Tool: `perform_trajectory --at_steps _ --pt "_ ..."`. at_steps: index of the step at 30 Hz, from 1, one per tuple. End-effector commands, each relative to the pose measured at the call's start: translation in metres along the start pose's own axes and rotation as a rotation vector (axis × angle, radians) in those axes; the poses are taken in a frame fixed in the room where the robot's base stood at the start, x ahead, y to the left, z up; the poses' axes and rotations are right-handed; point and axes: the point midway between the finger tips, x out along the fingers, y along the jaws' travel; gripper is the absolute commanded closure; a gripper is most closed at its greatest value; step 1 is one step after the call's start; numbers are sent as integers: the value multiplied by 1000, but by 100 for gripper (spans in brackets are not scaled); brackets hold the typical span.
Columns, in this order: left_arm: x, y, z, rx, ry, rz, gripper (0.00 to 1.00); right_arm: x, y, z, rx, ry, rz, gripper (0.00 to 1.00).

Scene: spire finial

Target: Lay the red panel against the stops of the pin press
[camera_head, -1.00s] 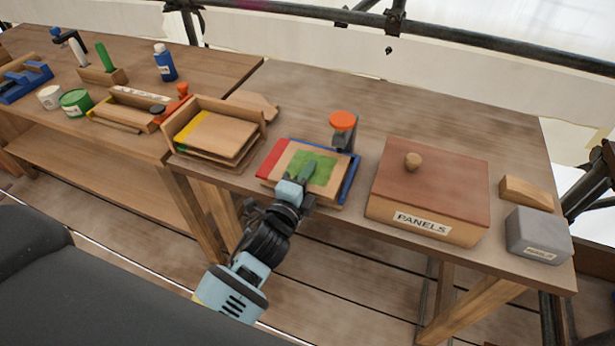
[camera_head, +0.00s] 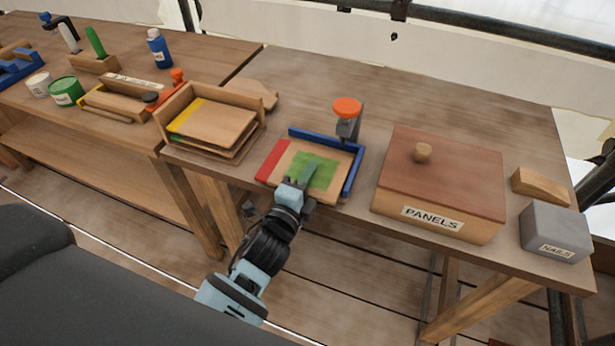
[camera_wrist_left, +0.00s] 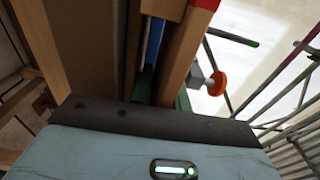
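The red panel (camera_head: 273,160) is a wooden board with a red strip along its left side and a green patch in the middle. It lies flat or nearly flat at the pin press, inside the corner of the blue stops (camera_head: 353,172), with narrow gaps visible; contact is unclear. The press has an orange knob (camera_head: 347,107) on a grey post at the back right. My left gripper (camera_head: 304,176) reaches over the panel's front edge and seems shut on it; its lower finger is hidden. The wrist view shows wooden edges close up and the orange knob (camera_wrist_left: 217,83). My right gripper is out of view.
The lidded PANELS box (camera_head: 440,180) stands right of the press, with a grey NAILS box (camera_head: 556,235) beyond it. A wooden tray (camera_head: 212,128) holding boards with a yellow strip stands left. The table behind the press is mostly clear.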

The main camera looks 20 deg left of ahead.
Motion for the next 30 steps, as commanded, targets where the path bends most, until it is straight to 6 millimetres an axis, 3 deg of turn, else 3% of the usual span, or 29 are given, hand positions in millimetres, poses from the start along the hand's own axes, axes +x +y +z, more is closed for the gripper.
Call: perform_trajectory --at_steps 5,21,30 --pt "-6 -3 0 0 0 1 83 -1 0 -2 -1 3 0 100" --pt "-99 -1 0 -1 -1 4 83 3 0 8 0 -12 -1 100" --pt "-119 -3 0 0 -1 0 83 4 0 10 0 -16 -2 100"
